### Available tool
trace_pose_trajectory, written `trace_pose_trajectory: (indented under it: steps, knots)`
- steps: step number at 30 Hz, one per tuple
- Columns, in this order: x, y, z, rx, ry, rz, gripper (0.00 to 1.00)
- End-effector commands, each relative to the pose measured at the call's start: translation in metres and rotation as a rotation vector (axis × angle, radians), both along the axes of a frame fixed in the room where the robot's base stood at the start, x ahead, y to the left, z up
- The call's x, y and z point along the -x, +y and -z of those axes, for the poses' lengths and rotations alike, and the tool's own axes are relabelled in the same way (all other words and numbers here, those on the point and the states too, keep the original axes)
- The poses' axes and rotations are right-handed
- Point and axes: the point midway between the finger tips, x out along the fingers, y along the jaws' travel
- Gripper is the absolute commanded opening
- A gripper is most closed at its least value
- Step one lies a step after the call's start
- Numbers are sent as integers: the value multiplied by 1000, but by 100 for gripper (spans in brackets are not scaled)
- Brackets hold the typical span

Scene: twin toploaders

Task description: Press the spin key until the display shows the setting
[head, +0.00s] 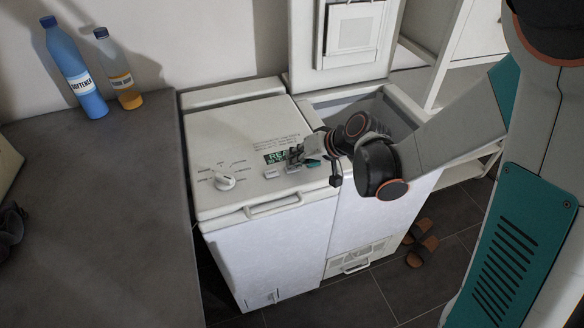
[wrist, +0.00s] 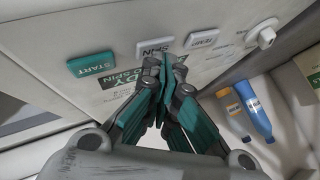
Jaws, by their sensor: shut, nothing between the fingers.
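The left toploader (head: 245,125) is closed and has a control panel with a dial. In the wrist view, the white SPIN key (wrist: 150,47) sits between the teal START key (wrist: 92,64) and a white TEMP key (wrist: 202,38). My gripper (wrist: 166,62) is shut and empty, its tips by the right edge of the SPIN key. I cannot tell whether they touch it. The green display (wrist: 122,82) is partly hidden behind my fingers; "DY" and "O SPIN" can be read. My gripper also shows over the panel in the head view (head: 294,156).
The dial (head: 225,182) stands left of the keys. The right toploader (head: 372,225) has its lid (head: 352,30) up and tub open. A grey counter (head: 90,200) with a softener bottle (head: 74,70) and a second bottle (head: 119,72) lies left. Slippers (head: 421,250) are on the floor.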

Motion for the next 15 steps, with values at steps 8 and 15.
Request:
trace_pose_trajectory:
  steps: [8,15]
  knots:
    - [0,0,0,0,0,0,0]
    - [0,0,-7,0,0,0,0]
